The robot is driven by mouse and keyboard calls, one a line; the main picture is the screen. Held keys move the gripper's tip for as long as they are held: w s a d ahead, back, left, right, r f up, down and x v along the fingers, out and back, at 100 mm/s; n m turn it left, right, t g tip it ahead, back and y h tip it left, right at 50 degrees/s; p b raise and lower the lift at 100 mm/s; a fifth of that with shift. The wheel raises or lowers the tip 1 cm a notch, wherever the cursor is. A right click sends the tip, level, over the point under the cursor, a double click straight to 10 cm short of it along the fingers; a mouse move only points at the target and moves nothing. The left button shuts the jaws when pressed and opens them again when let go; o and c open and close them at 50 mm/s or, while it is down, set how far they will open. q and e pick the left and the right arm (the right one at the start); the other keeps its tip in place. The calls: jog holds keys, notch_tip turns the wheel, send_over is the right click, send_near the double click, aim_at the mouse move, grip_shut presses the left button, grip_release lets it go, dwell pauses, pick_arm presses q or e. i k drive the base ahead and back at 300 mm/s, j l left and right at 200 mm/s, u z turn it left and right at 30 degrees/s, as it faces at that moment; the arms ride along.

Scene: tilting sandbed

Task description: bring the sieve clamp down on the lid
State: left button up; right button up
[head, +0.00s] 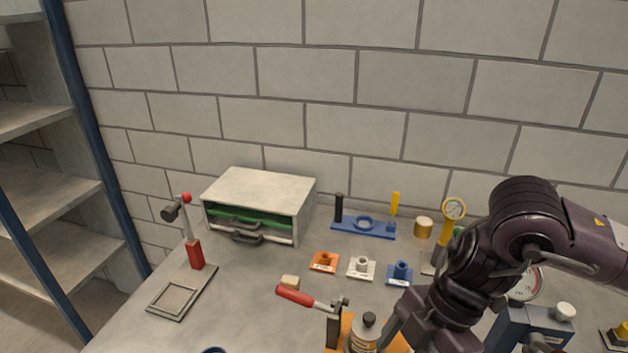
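A toggle clamp with a red handle (295,295) and a dark metal body (333,325) stands at the bottom centre, by an orange base (402,343). I take it for the sieve clamp. Its handle points out to the left, nearly level. Beside it stands a pale cylinder (363,338) with a label and a dark knob on top; I cannot tell whether this is the lid. My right arm comes in from the right and reaches down close beside the cylinder. Its gripper (398,330) is only partly seen at the lower edge, and its fingertips are not clear. My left gripper is not in view.
A white cabinet (262,187) stands at the back. Orange (324,262), white (361,268) and blue (399,273) holders sit mid-table. A red post stand (195,254) with a square frame is at left. A blue gauge block (530,330) stands at right. Some tabletop at left centre is clear.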

aim_at(300, 298)
jog(key=k, duration=1.6)
